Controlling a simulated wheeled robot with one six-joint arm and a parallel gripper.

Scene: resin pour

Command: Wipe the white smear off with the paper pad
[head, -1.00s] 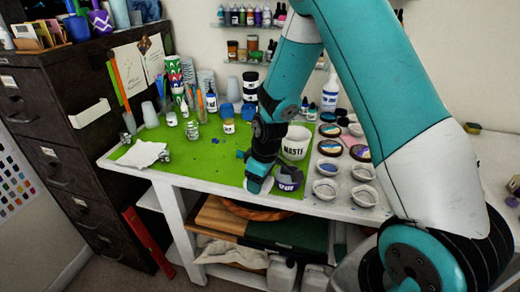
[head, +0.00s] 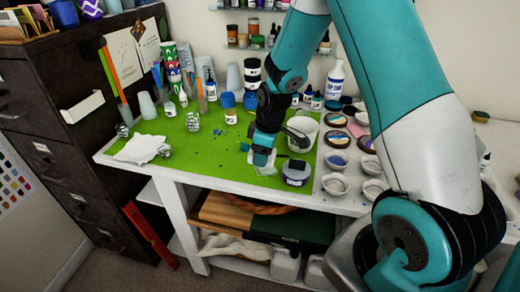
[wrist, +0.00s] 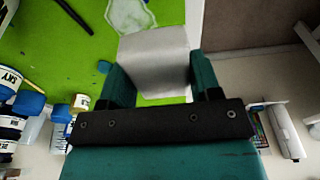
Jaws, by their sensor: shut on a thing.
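My gripper (head: 263,152) is over the front middle of the green mat. It is shut on the paper pad (wrist: 155,62), a pale grey-white block between its teal fingers in the wrist view. The pad also shows below the jaws in the head view (head: 260,158). The white smear (wrist: 128,15) is a pale, irregular patch on the mat, just beyond the pad's far edge in the wrist view. The pad hides part of that area, and I cannot tell whether the pad touches the mat. In the head view the smear (head: 266,170) shows faintly by the pad.
Small cups and round pieces stand farther right. A crumpled white cloth (head: 139,149) lies at left. Bottles line the back. The mat's left middle is mostly clear.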

